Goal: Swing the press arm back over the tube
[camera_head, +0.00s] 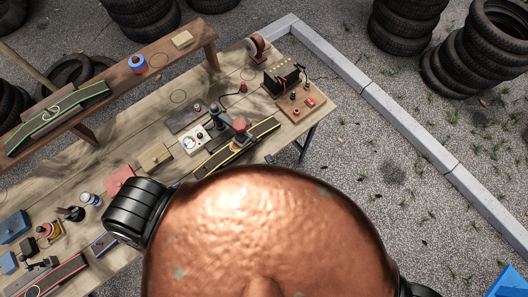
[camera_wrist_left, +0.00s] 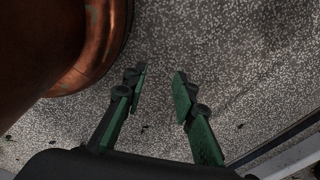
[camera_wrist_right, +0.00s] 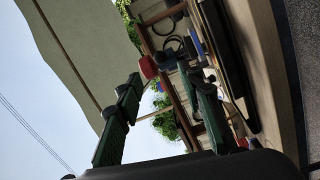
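A dark strip with yellow edges, likely the tube (camera_head: 236,146), lies slantwise on the wooden bench in the head view. A red knob (camera_head: 240,124) stands over its middle. Beside it are a dark upright post (camera_head: 214,113) and a white box with a gauge (camera_head: 194,139); I cannot tell which part is the press arm. My right gripper (camera_wrist_right: 168,86) is open with nothing between its fingers; a red knob (camera_wrist_right: 148,67) shows just beyond one fingertip. My left gripper (camera_wrist_left: 160,84) is open and empty above the gravel. My own body hides both grippers in the head view.
The bench (camera_head: 140,130) also holds a red-rimmed strip (camera_head: 62,275), a black battery-like box (camera_head: 283,77) and small tools. A raised shelf (camera_head: 120,77) runs along its back. Tyre stacks (camera_head: 478,50) and a concrete kerb (camera_head: 400,115) stand on the gravel beyond.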

